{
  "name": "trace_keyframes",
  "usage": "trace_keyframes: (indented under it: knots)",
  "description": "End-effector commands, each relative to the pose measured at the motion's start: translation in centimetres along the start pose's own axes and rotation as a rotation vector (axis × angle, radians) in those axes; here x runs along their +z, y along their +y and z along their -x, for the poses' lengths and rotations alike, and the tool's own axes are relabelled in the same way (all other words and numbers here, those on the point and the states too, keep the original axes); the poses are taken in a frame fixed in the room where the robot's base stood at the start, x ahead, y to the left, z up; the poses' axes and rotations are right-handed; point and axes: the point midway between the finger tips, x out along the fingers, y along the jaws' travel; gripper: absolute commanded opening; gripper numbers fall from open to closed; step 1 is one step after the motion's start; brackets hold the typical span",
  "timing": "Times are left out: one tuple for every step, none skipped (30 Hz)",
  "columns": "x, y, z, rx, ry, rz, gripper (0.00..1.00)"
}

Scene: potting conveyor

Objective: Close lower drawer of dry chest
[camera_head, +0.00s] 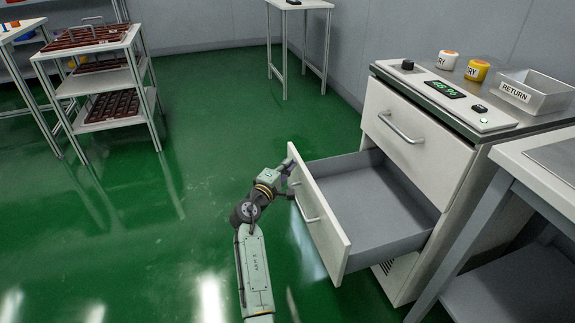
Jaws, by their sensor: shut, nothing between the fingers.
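The dry chest (383,262) is a white cabinet with a steel top at the right. Its lower drawer (334,232) is pulled far out, and its grey inside is empty. The drawer front has a bar handle (305,208). The upper drawer (417,135) is shut flush. My gripper (288,178) is shut and empty at the far upper corner of the lower drawer's front, on its outer side. It seems to touch or nearly touch the front; I cannot tell which.
A RETURN tray (536,97), two labelled jars (477,70) and a control panel with a green display (446,88) are on the chest top. A table (535,165) stands close at the near right. A shelf cart (105,77) stands at the far left. The green floor left of the drawer is clear.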

Motion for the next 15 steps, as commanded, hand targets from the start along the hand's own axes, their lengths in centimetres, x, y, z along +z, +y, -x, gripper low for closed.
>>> trace_keyframes:
  knots:
    - [0.1, 0.0, -0.1, 0.0, -0.001, 0.0, 0.0]
    - [0.1, 0.0, -0.1, 0.0, -0.001, 0.0, 0.0]
    - [0.3, 0.0, -0.3, 0.0, -0.001, 0.0, 0.0]
    - [0.5, 0.0, -0.4, 0.0, -0.002, 0.0, 0.0]
    - [0.7, 0.0, -0.6, 0.0, -0.002, 0.0, 0.0]
    - [1.0, 0.0, -0.9, 0.0, -0.003, 0.0, 0.0]
    - [1.3, 0.0, -1.2, -0.001, -0.004, -0.001, 0.0]
    - [1.7, 0.0, -1.6, -0.001, -0.004, -0.001, 0.0]
    - [2.3, 0.0, -2.1, -0.001, -0.006, -0.001, 0.0]
    - [2.8, 0.0, -2.6, -0.001, -0.007, 0.0, 0.0]
    - [3.4, 0.0, -3.2, -0.001, -0.007, 0.0, 0.0]
    - [4.2, 0.0, -3.9, -0.001, -0.008, 0.0, 0.0]
    - [4.8, 0.1, -4.6, 0.0, -0.009, 0.0, 0.0]
    - [5.5, 0.1, -5.2, -0.001, -0.009, -0.001, 0.0]
    - [6.4, 0.1, -6.2, -0.001, -0.01, -0.001, 0.0]
